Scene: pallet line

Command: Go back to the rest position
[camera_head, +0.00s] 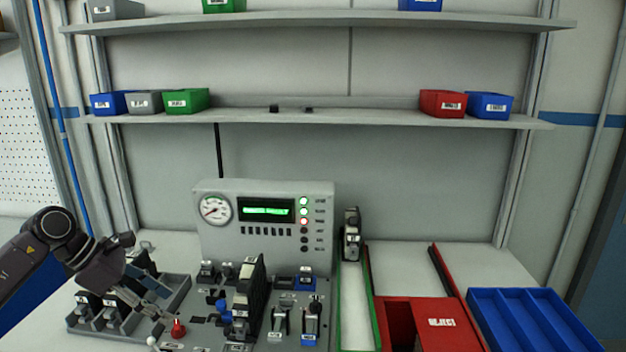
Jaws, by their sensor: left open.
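My left gripper (160,306) reaches in from the left, over the right part of a grey parts tray (180,288). Its fingers are open and point down to the right, near a small red knob (178,328). I cannot tell whether they touch anything. Several dark parts with white labels stand in the tray, partly hidden by my gripper. A tall black module (248,300) stands upright on the board to the right of the gripper, clear of it. My right gripper is not in view.
A grey test box (222,240) with gauge and green display stands behind the board. A green-edged lane (356,300), a red reject box (440,325) and a blue divided tray (530,318) lie to the right. Shelves (340,118) with coloured bins span the back.

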